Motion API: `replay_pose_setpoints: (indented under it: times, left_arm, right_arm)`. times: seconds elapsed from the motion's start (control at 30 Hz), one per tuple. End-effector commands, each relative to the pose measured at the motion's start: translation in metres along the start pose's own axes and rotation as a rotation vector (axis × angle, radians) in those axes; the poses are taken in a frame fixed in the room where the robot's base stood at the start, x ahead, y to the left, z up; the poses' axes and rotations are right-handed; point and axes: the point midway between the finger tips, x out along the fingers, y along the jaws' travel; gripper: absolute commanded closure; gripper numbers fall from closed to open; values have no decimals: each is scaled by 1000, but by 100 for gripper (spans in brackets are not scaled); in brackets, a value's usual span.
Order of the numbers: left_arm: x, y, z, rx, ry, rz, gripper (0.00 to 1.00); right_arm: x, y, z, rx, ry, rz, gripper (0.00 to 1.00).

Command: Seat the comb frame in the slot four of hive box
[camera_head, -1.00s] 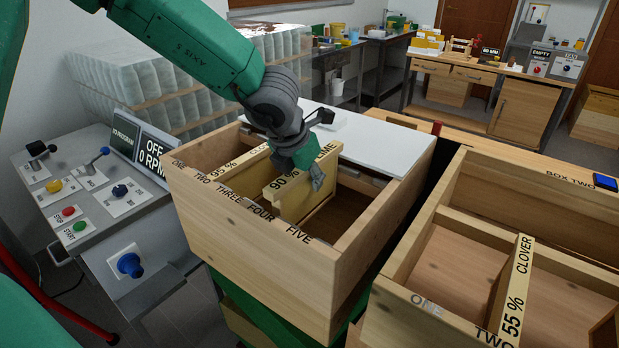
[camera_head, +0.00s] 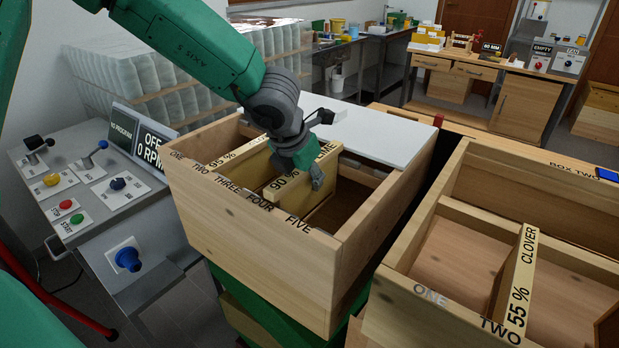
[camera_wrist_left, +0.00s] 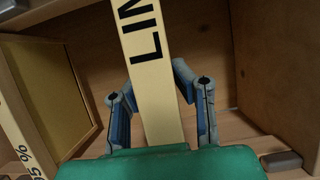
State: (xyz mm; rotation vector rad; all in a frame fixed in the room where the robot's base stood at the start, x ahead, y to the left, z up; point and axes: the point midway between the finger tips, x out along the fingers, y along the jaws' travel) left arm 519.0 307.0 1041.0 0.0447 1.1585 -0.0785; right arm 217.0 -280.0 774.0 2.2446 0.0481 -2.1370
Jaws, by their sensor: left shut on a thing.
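The comb frame (camera_head: 290,176), a pale wooden frame marked 90 % LIME, is upright inside the hive box (camera_head: 235,235). Its near end is at the front wall by the FOUR label, its top bar close to rim height; I cannot tell whether it rests on the ledge. My left gripper (camera_head: 316,180) is shut on the top bar toward the far end. In the left wrist view the fingers (camera_wrist_left: 158,84) stand either side of the bar (camera_wrist_left: 150,60). The gripper hides part of the lettering. My right gripper is not in view.
A 95 % frame (camera_head: 232,155) stands to the left in the same box. A white cover (camera_head: 375,135) lies across the box's far part. Box two (camera_head: 455,305), holding a 55 % CLOVER frame (camera_head: 521,285), stands right. A control panel (camera_head: 85,185) is at left.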

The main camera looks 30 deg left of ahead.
Motion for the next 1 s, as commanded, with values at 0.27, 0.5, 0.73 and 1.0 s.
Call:
replay_pose_setpoints:
  times: [0.27, 0.5, 0.73, 1.0]
  left_arm:
    - [6, 0, -2, 1, -3, -1, 100]
    - [10, 0, -4, 1, -3, -1, 100]
    - [6, 0, -2, 0, -3, -1, 100]
    - [-4, 0, 2, 1, -3, -1, 100]
  right_arm:
    - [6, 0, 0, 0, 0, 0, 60]
    - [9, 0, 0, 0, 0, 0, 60]
    - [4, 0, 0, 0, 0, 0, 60]
    - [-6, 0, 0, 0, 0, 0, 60]
